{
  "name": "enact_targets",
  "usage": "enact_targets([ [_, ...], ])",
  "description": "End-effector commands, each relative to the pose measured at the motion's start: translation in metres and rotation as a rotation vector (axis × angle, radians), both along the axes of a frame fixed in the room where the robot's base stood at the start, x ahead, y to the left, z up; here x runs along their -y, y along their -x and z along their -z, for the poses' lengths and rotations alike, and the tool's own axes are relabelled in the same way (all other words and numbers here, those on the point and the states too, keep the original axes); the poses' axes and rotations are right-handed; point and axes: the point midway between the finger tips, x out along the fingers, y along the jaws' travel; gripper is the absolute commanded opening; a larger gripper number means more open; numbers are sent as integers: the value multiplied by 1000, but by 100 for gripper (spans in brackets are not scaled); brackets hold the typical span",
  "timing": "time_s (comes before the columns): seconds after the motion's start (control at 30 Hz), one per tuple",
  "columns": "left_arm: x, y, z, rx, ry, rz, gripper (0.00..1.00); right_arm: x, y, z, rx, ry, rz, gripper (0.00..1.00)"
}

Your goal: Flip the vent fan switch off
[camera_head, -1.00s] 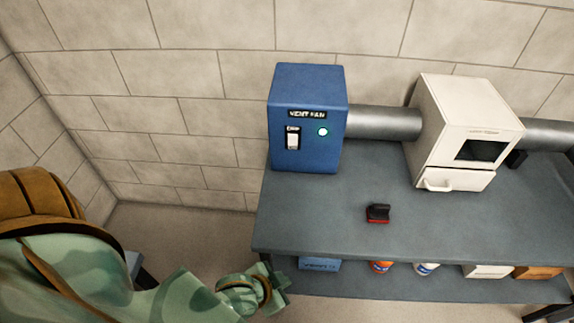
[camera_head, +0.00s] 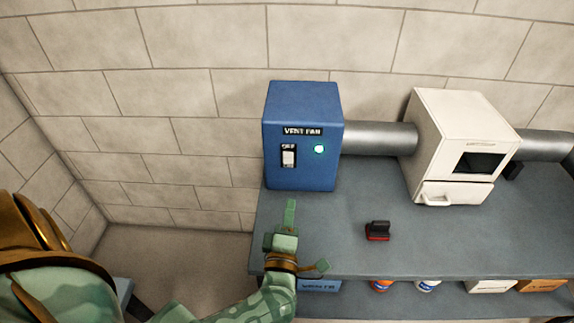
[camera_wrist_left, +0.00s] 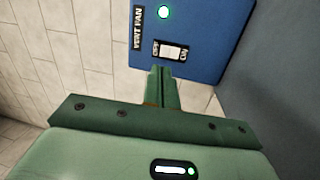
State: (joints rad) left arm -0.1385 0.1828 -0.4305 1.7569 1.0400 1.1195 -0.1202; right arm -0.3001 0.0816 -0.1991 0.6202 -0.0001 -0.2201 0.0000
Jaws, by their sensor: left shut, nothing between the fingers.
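The blue vent fan box (camera_head: 302,170) stands at the back left of the grey table. Its front carries a VENT FAN label, a white switch (camera_head: 288,157) on a dark plate and a lit green light (camera_head: 319,149). The switch (camera_wrist_left: 171,51) also shows in the left wrist view, with OFF and ON marks beside it. My left gripper (camera_head: 291,203) is shut and empty, in front of and below the switch, its fingers pointing toward the box. In the wrist view its fingertips (camera_wrist_left: 160,70) appear just below the switch plate; contact cannot be told. My right gripper is not seen.
A metal duct (camera_head: 379,138) joins the box to a white cabinet (camera_head: 460,140) on the right. A black and red brush-like item (camera_head: 377,231) lies on the grey table (camera_head: 430,245). Bottles and boxes sit on the lower shelf. The tabletop before the box is otherwise clear.

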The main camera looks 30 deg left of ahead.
Motion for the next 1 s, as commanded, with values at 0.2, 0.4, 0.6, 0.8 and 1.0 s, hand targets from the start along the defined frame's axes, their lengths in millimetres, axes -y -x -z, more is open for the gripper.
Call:
enact_targets([
  [0.2,-13,4,9,3,89,-78,0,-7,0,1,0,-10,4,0],
  [0.4,-13,4,9,4,89,-78,0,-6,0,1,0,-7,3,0],
  [0.6,-17,-2,8,5,86,-77,0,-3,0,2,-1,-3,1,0],
  [0.8,-34,-30,5,8,85,-77,0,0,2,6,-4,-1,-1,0],
  [1.0,-57,-67,0,6,84,-77,0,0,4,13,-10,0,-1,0],
])
